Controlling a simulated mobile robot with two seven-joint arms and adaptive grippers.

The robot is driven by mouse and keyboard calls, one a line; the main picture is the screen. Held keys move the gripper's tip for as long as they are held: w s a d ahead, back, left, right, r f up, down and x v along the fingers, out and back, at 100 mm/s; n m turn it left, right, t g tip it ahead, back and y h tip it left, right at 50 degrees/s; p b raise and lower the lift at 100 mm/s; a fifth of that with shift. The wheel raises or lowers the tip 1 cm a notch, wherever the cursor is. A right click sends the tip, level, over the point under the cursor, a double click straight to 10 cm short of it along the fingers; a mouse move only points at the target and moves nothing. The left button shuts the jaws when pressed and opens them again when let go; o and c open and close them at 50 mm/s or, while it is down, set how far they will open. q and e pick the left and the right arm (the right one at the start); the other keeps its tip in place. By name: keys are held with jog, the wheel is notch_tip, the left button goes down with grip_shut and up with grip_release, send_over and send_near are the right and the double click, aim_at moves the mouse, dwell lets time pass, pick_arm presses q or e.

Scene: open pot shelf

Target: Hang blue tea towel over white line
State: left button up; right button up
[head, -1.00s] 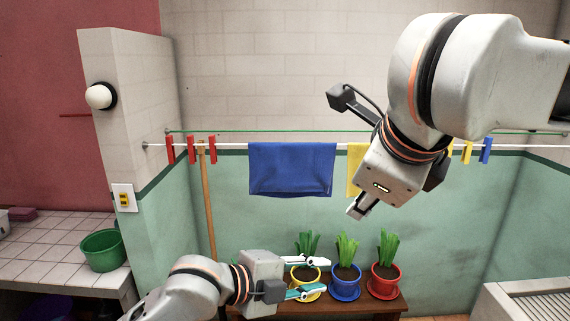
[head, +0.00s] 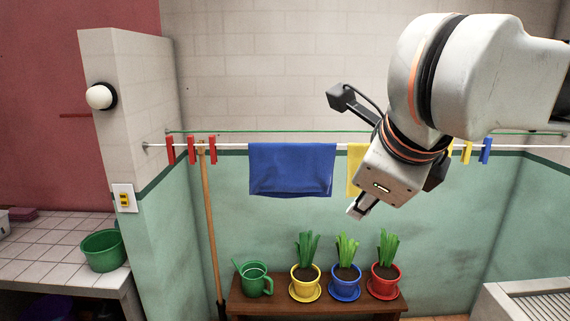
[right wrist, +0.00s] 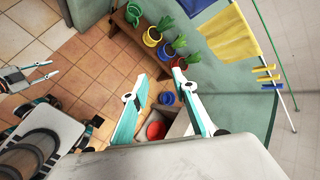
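The blue tea towel (head: 291,169) hangs draped over the white line (head: 230,146), its folded top edge along the line. It also shows in the right wrist view (right wrist: 204,9). My right gripper (right wrist: 160,76) is open and empty, its two fingers well apart; in the head view it is at the end of the arm in front of the yellow cloth, right of the towel and not touching it. My left gripper (right wrist: 56,69) shows only in the right wrist view, at the left over the floor, with its fingers apart and nothing between them.
A yellow cloth (head: 355,172) hangs on the line, partly behind my right arm. Red pegs (head: 192,150) are at left, yellow and blue pegs (head: 485,150) at right. A green line (head: 260,131) runs behind. Below, a bench holds a green watering can (head: 256,281) and potted plants (head: 346,276).

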jog(key=w+a+f+m+g+y, duration=0.25)
jog(key=a+f+m+y, duration=0.6)
jog(key=a+f, duration=0.6)
jog(key=w+a+f+m+t+y, duration=0.3)
jog(key=f+m, duration=0.5)
jog(key=m, duration=0.6)
jog(key=s+d+f+m+t+h, duration=0.1)
jog(key=d+f+m+h, duration=0.1)
jog(key=d+f+m, duration=0.45)
jog(key=s+d+f+m+t+h, duration=0.1)
jog(key=d+f+m, duration=0.15)
jog(key=f, duration=0.65)
jog(key=s+d+f+m+h, duration=0.1)
jog(key=d+f+m+h, duration=0.1)
jog(key=d+f+m, duration=0.4)
pick_arm(q)
jog(key=s+a+f+n+y, duration=0.1)
jog(key=s+a+f, duration=0.2)
jog(key=s, duration=0.3)
jog(key=shift+a+f+n, duration=0.3)
jog(key=shift+f, duration=0.05)
pick_arm(e)
jog(key=s+d+f+m+h, duration=0.2)
jog(key=s+d+f+m, duration=0.1)
jog(key=s+d+f, duration=0.3)
jog(key=s+d+f+m+h, duration=0.2)
jog(key=s+d+f, duration=0.4)
jog(key=s+f, duration=0.5)
jog(key=shift+m, duration=0.55)
